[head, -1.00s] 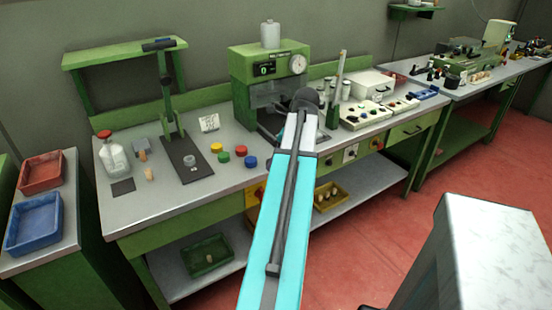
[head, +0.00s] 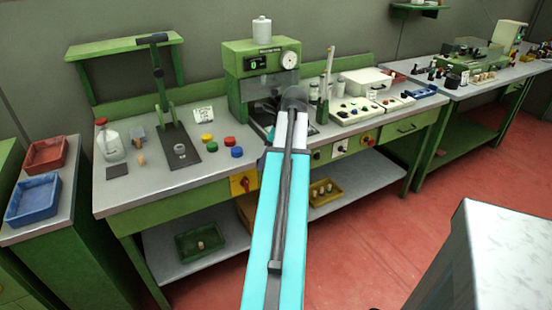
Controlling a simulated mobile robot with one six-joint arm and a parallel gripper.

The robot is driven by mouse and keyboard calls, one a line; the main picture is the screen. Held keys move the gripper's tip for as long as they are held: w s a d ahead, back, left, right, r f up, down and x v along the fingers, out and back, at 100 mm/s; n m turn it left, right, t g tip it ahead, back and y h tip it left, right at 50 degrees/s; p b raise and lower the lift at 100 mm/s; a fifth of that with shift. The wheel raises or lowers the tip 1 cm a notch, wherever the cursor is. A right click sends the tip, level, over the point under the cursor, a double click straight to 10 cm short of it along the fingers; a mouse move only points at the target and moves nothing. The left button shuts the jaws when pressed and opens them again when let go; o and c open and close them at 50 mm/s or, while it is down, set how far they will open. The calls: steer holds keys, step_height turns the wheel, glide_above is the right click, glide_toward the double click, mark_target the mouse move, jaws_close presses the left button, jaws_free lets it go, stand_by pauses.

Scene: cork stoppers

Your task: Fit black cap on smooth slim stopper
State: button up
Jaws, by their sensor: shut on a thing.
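A small tan cork stopper (head: 141,159) stands upright on the bench at left, beside a dark square pad (head: 117,172). It is too small to tell whether it is smooth. I see no black cap on the bench. My arm reaches forward from the bottom of the head view to a dark, rounded wrist in front of the green machine (head: 250,58). The fingers, and anything between them, are hidden beyond the wrist. A lever press (head: 178,147) with a dark base stands right of the stopper, with a small grey round piece on the base.
Yellow (head: 207,138), green, red (head: 230,142) and blue (head: 236,152) caps lie on the bench right of the press. A bottle (head: 109,145) stands left. Below are a green crate (head: 186,254) and a yellow crate (head: 312,200) with corks. Bare bench (head: 150,198) lies in front.

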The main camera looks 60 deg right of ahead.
steer(key=w+a+f+n+g+y, duration=0.25)
steer(key=w+a+n, duration=0.55)
steer(key=w+a, duration=1.65)
steer(key=w+a+n+g, duration=0.1)
steer(key=w+a+n, duration=0.2)
steer(key=a, duration=0.7)
steer(key=w+a+f+n+g, duration=0.1)
steer(key=w+a+n+g, duration=0.1)
steer(key=a+n, duration=0.5)
steer(key=w+a+f+n+g, duration=0.1)
steer(key=a+n, duration=0.4)
steer(key=a, duration=1)
steer(key=shift+w+n+g, duration=0.3)
steer(key=shift+w+g, duration=0.15)
steer(key=shift+w, duration=0.95)
steer(key=shift+f, duration=0.1)
steer(key=shift+s, duration=0.1)
